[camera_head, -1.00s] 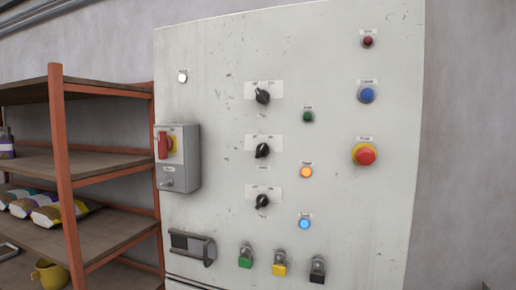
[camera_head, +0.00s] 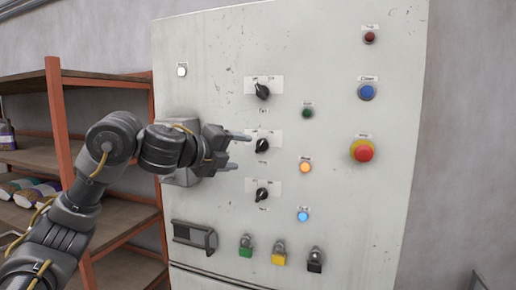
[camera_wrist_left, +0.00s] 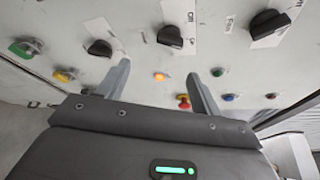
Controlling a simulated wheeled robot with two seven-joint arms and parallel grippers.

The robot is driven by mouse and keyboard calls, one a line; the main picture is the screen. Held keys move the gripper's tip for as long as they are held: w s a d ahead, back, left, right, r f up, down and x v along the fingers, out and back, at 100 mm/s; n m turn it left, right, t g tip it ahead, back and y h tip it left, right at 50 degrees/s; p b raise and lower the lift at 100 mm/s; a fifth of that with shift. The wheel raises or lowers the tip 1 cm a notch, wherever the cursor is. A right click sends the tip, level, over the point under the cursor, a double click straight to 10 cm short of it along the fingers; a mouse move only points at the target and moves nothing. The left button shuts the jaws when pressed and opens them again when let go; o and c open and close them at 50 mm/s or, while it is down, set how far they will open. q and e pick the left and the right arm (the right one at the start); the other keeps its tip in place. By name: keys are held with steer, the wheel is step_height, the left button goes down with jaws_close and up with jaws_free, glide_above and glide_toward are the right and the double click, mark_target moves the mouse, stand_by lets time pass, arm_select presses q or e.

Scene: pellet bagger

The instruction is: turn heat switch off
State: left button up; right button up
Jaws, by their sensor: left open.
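Three black rotary switches sit in a column on the grey panel: the top one (camera_head: 262,91), the middle one (camera_head: 262,146) and the bottom one (camera_head: 262,194). Their labels are too small to read surely, so I cannot tell which is heat. My left gripper (camera_head: 240,152) is open and empty, just left of the middle switch, its fingers pointing right towards it. In the left wrist view, the open fingers (camera_wrist_left: 158,69) lie below the middle switch (camera_wrist_left: 170,37), apart from it in the picture. Contact is not visible. My right gripper is out of view.
My left arm covers most of the grey isolator box (camera_head: 184,179). Right of the switches are an orange lamp (camera_head: 305,167), a blue lamp (camera_head: 303,214) and a red emergency button (camera_head: 362,151). Padlocks (camera_head: 279,257) hang below. Shelving (camera_head: 105,208) stands left.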

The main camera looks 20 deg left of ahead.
mark_target(259, 147)
arm_select(q)
steer(key=p+x, duration=0.1)
steer(key=x, duration=0.1)
steer(key=r+p+x, duration=0.1)
steer(key=x, duration=0.2)
steer(key=p+x, duration=0.1)
steer(key=x, duration=0.2)
steer(key=shift+w+a+r, duration=0.3)
steer(key=shift+w+r, duration=0.05)
steer(key=shift+r, duration=0.05)
steer(key=shift+w+d+f, duration=0.2)
steer(key=shift+w+d, duration=0.05)
steer(key=shift+w, duration=0.4)
steer(key=shift+c, duration=0.3)
steer(key=c, duration=0.9)
